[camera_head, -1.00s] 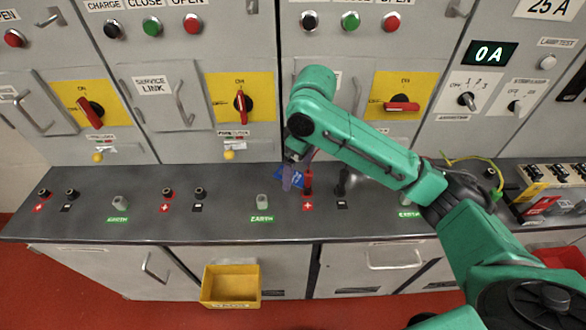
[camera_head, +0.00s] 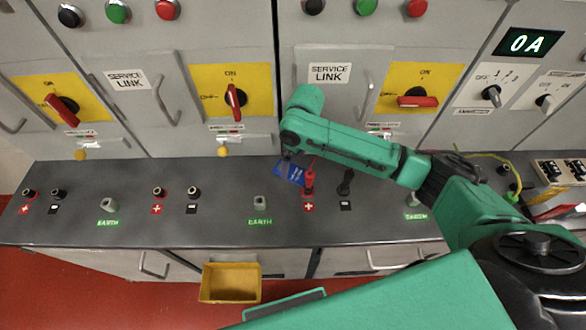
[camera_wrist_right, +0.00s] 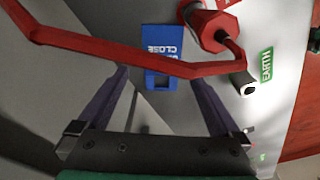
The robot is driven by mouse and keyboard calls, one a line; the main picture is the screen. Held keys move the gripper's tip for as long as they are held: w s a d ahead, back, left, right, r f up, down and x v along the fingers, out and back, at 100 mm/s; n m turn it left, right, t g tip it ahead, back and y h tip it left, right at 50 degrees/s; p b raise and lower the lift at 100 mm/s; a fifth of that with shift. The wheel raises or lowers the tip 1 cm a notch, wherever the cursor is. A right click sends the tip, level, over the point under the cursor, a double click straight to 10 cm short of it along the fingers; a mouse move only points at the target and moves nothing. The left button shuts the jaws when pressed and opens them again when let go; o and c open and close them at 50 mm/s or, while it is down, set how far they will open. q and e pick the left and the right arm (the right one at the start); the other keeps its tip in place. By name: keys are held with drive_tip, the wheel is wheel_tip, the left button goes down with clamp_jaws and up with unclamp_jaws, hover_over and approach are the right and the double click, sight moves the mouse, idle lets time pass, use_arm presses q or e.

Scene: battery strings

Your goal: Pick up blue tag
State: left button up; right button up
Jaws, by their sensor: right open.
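The blue tag (camera_head: 290,172) lies on the dark bench top, just left of a red plug (camera_head: 309,180). In the right wrist view the blue tag (camera_wrist_right: 161,40) shows white lettering upside down and a slot in its near end. My right gripper (camera_head: 288,157) is over the tag in the head view, its fingers mostly hidden by the arm. In the wrist view my right gripper (camera_wrist_right: 159,76) is open and empty, its purple fingers apart on either side of the tag's near end. My left gripper is not in view.
A red cable (camera_wrist_right: 120,62) from the red plug crosses the wrist view in front of the tag. A black plug (camera_head: 345,182) and an earth post (camera_head: 259,200) stand nearby. Cabinet fronts rise behind the bench. A yellow bin (camera_head: 230,282) hangs below the front edge.

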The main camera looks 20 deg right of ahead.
sight(292, 172)
wheel_tip(292, 172, down, 3)
drive_tip(key=shift+a+r+p, duration=0.1)
drive_tip(key=shift+p, duration=0.2)
drive_tip(key=shift+f, duration=0.3)
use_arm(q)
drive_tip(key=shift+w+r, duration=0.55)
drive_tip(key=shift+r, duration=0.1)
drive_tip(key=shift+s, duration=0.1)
